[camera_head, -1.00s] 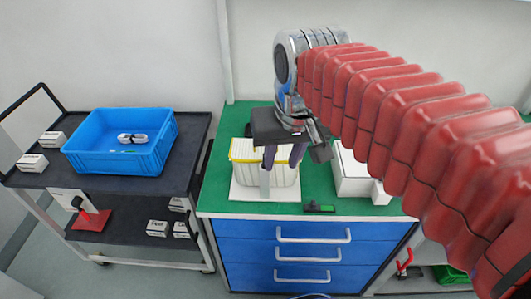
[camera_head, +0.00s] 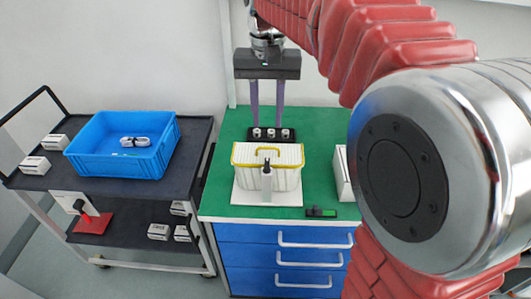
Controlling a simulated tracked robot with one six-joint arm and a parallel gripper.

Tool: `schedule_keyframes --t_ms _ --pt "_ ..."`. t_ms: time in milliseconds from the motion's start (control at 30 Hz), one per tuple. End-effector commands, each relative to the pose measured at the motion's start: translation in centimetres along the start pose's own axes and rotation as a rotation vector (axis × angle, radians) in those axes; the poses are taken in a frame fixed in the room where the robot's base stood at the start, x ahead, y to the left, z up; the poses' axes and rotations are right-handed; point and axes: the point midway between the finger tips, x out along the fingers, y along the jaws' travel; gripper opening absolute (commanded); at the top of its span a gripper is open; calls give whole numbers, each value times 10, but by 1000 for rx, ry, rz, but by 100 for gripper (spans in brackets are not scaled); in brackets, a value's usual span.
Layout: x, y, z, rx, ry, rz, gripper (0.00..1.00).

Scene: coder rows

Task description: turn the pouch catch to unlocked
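The pouch (camera_head: 286,179) is a white ribbed box-like case with a yellow rim, standing on a white base plate (camera_head: 240,197) on the green bench top. A pale upright piece with a dark top, which looks like the catch (camera_head: 267,176), is at its front middle. I cannot tell which setting it points to. My gripper (camera_head: 267,124) hangs fingers-down behind the pouch in the picture. Its two purple fingers are well apart with nothing seen between them. The fingertips are near a black block, and I cannot tell whether they touch it.
The black block (camera_head: 271,134) with silver knobs stands behind the pouch. A white box (camera_head: 341,176) is at right, partly behind my arm. A small black-and-green item (camera_head: 321,212) lies at the bench's front edge. A blue crate (camera_head: 90,155) stands on the left cart.

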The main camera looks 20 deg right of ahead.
Motion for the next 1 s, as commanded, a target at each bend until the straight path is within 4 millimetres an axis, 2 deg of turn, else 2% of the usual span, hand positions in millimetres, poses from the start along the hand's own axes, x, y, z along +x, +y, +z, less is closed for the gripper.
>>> schedule_keyframes --t_ms 267,433,1000 --pt "2 0 1 -2 0 0 30" --pt "13 0 1 -2 0 0 30" --pt "97 0 1 -2 -2 1 30"
